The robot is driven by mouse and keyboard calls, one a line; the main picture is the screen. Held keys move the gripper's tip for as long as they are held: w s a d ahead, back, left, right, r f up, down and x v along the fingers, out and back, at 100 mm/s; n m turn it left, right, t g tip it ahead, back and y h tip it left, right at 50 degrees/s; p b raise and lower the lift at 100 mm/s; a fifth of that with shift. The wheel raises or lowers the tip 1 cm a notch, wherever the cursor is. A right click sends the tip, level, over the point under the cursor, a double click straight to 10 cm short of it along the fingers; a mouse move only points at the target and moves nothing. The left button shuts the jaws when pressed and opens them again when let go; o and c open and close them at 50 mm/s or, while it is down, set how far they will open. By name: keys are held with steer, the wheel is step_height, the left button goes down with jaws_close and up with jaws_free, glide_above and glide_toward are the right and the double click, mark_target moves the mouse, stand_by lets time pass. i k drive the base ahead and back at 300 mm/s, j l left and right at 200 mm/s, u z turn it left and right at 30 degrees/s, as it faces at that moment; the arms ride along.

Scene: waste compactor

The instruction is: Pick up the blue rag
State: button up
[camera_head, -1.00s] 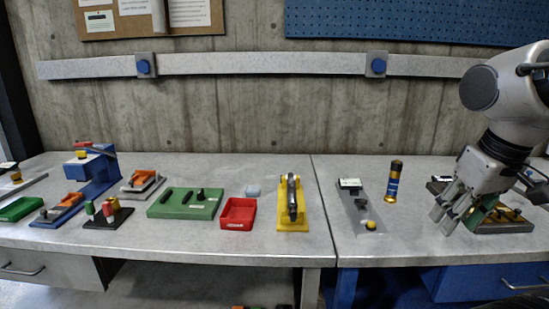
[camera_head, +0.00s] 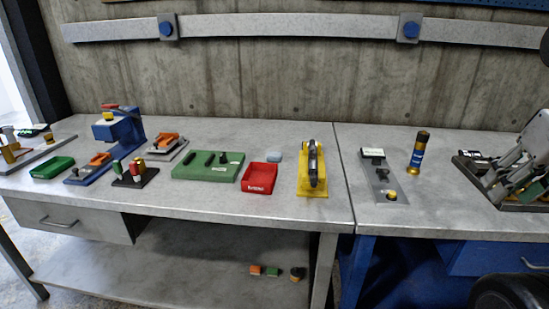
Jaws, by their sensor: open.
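A small pale blue item (camera_head: 275,156), which may be the blue rag, lies on the left workbench just behind the red tray (camera_head: 260,178). It is too small to tell whether it is cloth. No other rag-like thing is in view.
A yellow stand (camera_head: 312,193) with a dark tool is right of the red tray, a green block (camera_head: 207,166) left of it. A grey plate (camera_head: 383,184) and dark blue can (camera_head: 417,153) stand on the right bench. Small blocks lie on the lower shelf (camera_head: 190,262). The left bench's front strip is clear.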

mark_target(272, 156)
steer(key=i+j, duration=0.2)
steer(key=j, duration=0.2)
steer(key=i+j, duration=0.2)
steer(key=j, duration=0.2)
steer(key=i+j, duration=0.25)
steer(key=j, duration=0.15)
steer(key=i+j, duration=0.2)
steer(key=j, duration=0.2)
steer(key=z, duration=0.05)
